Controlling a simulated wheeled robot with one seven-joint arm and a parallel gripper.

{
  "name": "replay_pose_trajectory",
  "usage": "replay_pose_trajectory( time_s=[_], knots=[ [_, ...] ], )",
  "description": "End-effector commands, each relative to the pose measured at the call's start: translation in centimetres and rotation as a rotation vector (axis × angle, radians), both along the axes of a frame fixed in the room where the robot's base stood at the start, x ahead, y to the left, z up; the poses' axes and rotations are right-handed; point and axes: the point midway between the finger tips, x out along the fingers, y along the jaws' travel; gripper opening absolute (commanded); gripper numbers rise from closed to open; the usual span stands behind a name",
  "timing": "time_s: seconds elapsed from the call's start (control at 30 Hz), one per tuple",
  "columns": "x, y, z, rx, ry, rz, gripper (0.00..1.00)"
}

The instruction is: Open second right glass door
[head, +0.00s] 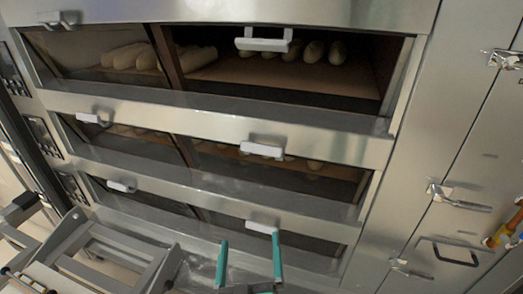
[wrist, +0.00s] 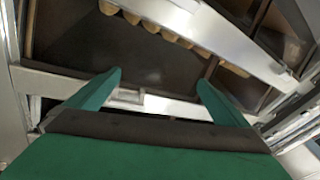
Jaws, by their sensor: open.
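Three oven decks show in the head view, each with a left and a right glass door. The right glass door of the second visible deck (head: 290,172) appears shut, with its pale handle (head: 262,150) along the top edge. Below it is the lowest visible right door (head: 290,238), with its handle (head: 262,228). My gripper (head: 250,249) is open and empty, in front of this lowest door and below the second one. In the wrist view a pale handle (wrist: 128,97) shows between the spread green fingers; I cannot tell whether they touch it.
The top right opening (head: 300,75) shows loaves clearly; I cannot tell whether its glass is in place. Steel cabinet doors with latches (head: 455,197) stand at right. A grey metal frame (head: 95,255) stands at lower left. Control panels (head: 42,135) line the left edge.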

Motion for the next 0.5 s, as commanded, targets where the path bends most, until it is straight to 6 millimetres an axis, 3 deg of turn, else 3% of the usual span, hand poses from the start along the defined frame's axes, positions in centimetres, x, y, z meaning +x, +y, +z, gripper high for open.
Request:
replay_pose_trajectory(
  time_s=[0.03, 0.2, 0.5],
  knots=[
    [1.4, 0.3, 2.1, -0.001, -0.028, -0.007, 1.0],
    [4.7, 0.9, 8.2, -0.005, -0.093, -0.044, 1.0],
    [8.3, 1.5, 20.0, 0.038, -0.193, -0.117, 1.0]
  ],
)
